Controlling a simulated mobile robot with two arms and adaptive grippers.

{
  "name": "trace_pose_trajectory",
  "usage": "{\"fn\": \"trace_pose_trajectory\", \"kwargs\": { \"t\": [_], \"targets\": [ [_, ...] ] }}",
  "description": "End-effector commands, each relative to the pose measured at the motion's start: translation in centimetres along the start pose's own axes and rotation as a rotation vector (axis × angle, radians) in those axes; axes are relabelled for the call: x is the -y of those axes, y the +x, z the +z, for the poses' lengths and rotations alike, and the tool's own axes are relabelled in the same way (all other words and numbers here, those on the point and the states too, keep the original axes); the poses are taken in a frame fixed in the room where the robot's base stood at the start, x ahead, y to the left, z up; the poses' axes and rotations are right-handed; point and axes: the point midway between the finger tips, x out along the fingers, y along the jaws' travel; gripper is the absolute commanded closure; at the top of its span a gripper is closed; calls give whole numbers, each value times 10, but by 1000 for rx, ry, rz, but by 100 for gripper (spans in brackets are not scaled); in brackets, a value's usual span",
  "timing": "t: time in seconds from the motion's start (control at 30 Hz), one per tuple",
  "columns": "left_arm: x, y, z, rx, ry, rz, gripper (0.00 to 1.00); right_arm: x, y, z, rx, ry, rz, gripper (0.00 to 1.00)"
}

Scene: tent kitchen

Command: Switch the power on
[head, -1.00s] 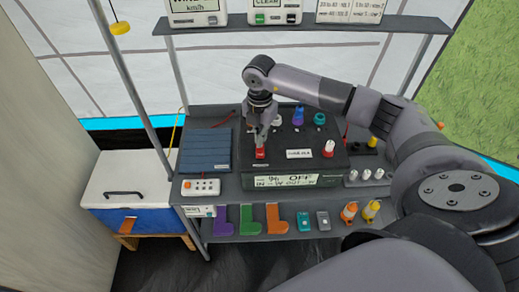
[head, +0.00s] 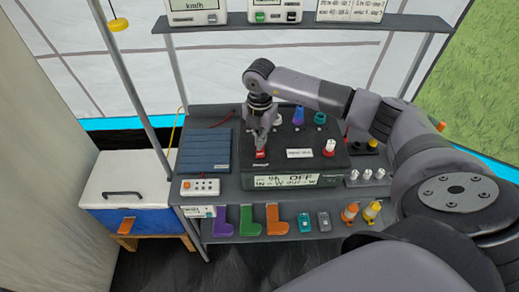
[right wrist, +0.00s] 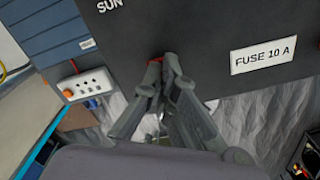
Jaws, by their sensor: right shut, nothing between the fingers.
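A dark power box (head: 335,160) stands on the middle shelf. Its front display (head: 286,181) reads OFF, with IN and OUT lines below. A red switch (head: 260,155) sits on its top, near the front left. My right gripper (head: 261,145) is shut and empty, pointing down right at the red switch. In the right wrist view, the fingertips (right wrist: 164,63) meet over a small patch of red (right wrist: 154,60), mostly hidden behind them. I cannot tell whether they touch it. My left gripper is not in view.
A white-and-red knob (head: 329,148), blue plug (head: 298,115) and teal plug (head: 320,118) stand on the box. A blue ribbed panel (head: 205,150) and a small socket strip (head: 200,187) lie left.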

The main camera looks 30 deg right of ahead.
Motion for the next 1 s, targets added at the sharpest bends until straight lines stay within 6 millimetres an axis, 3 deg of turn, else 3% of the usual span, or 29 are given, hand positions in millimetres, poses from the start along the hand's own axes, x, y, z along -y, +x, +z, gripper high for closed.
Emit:
{"fn": "trace_pose_trajectory", "kwargs": {
  "t": [0.7, 1.0],
  "targets": [
    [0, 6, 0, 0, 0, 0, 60, 0, 10, -1, -1, 0, -2, 100],
    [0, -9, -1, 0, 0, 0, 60, 0, -10, 0, -1, -1, -1, 100]
  ]
}}
